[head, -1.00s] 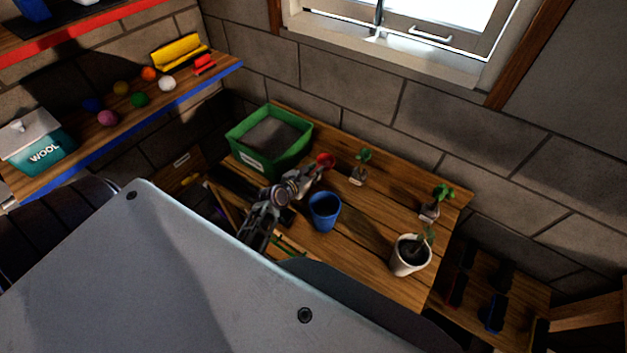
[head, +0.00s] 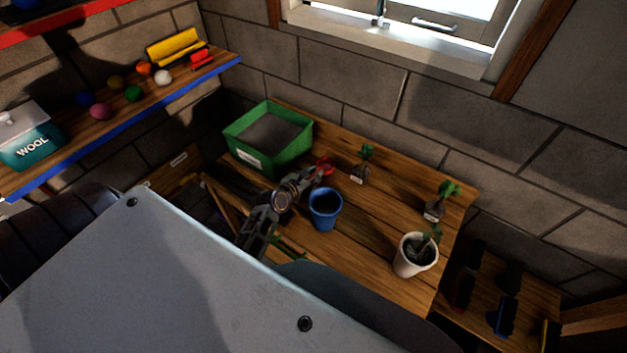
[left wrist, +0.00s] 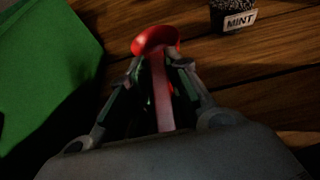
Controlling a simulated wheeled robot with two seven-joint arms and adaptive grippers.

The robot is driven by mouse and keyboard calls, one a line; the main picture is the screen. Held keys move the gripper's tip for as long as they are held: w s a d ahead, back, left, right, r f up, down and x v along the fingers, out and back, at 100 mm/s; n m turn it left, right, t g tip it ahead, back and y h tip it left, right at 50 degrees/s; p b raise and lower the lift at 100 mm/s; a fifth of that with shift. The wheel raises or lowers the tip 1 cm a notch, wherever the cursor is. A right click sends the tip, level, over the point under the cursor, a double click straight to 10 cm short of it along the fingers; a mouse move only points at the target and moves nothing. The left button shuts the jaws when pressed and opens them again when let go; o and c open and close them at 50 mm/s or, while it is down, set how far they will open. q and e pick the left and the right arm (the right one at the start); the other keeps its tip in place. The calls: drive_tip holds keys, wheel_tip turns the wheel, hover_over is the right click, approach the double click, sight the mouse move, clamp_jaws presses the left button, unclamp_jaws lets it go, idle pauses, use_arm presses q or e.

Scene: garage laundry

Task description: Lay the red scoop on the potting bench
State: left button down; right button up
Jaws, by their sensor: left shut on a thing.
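The red scoop (head: 325,164) is at my left gripper's tips, over the wooden potting bench (head: 385,224). In the left wrist view the scoop (left wrist: 156,42) has its bowl pointing away from me and its handle running back between the fingers. My left gripper (head: 314,176) is shut on the scoop's handle; the fingers also show in the left wrist view (left wrist: 160,78). The scoop is low over the boards, and I cannot tell whether it touches them. My right gripper is not in view.
A green soil tray (head: 262,158) stands left of the scoop and a blue pot (head: 324,210) in front of it. A plant labelled mint (left wrist: 232,16) is close on the right. A white pot (head: 412,256) stands at the bench's right end. Bare boards lie between them.

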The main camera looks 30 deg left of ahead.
use_arm(q)
drive_tip(key=shift+f, duration=0.35)
drive_tip(key=shift+f, duration=0.1)
drive_tip(key=c, duration=1.3)
unclamp_jaws()
drive_tip(key=shift+v, duration=6.05)
